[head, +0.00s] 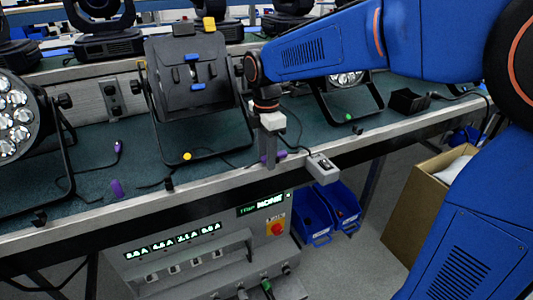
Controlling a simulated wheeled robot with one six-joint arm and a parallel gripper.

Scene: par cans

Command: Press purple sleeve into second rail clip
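My gripper (269,160) points straight down over the front edge of the bench, near the middle. Its grey fingers overlap in this view, so their opening is hidden. A purple piece (281,155) shows at the right side of the fingertips; I cannot tell whether it is gripped. Another purple sleeve (117,189) stands at the front rail (215,182) on the left. A purple cable end (118,146) lies further back on the bench. Black rail clips show at the far left (40,219), left of my gripper (168,184) and to its right (358,130). Any clip behind my fingers is hidden.
Par cans stand on the green bench, one at left (18,118) and one facing away in the middle (187,85). A small grey box (322,168) hangs on a cable at the edge. Below are a control unit (205,250), blue bins (313,215) and a carton (420,205).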

